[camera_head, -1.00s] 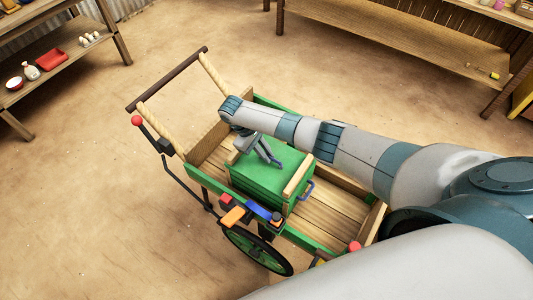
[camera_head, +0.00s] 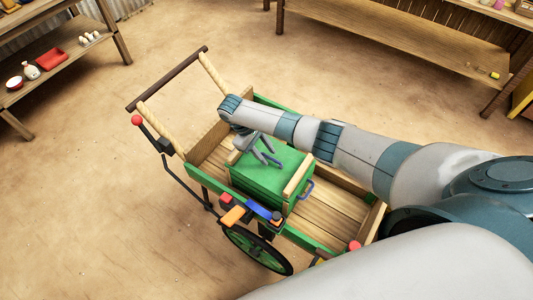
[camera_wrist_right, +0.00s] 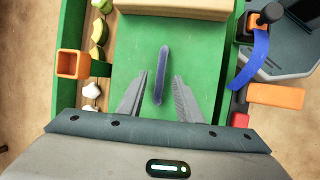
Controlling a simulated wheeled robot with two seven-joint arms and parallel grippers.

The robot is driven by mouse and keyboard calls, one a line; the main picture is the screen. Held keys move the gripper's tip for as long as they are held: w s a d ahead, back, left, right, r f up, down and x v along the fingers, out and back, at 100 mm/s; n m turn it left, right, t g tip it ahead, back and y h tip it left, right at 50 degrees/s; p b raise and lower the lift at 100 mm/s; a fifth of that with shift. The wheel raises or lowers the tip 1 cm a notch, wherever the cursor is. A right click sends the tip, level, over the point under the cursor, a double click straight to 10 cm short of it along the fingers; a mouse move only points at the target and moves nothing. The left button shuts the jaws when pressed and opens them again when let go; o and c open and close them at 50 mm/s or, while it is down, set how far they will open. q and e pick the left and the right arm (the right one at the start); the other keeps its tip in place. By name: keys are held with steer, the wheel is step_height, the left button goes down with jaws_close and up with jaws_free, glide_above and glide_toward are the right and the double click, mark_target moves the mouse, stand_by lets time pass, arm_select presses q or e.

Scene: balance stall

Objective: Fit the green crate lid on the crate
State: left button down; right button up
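The green lid (camera_head: 280,165) lies over the crate in the cart, between two wooden end rails. It also shows in the right wrist view (camera_wrist_right: 205,60), with a blue-purple bar handle (camera_wrist_right: 162,62) on its top. My right gripper (camera_head: 269,151) is just above the lid. In the right wrist view its two fingers (camera_wrist_right: 160,77) are spread, one on each side of the handle, with a gap on both sides. The crate (camera_head: 247,189) is largely hidden under the lid, and I cannot tell how snugly the lid sits. My left gripper is not in view.
The crate stands in a wooden cart with green sides (camera_head: 303,237). A blue piece (camera_head: 257,210) and an orange block (camera_head: 233,216) are at its near side. In the right wrist view, several food items and an orange box (camera_wrist_right: 73,64) are at the left. Bare floor surrounds the cart.

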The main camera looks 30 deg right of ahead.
steer(key=v, duration=1.7)
steer(key=shift+p, duration=0.35)
steer(key=shift+w, duration=0.1)
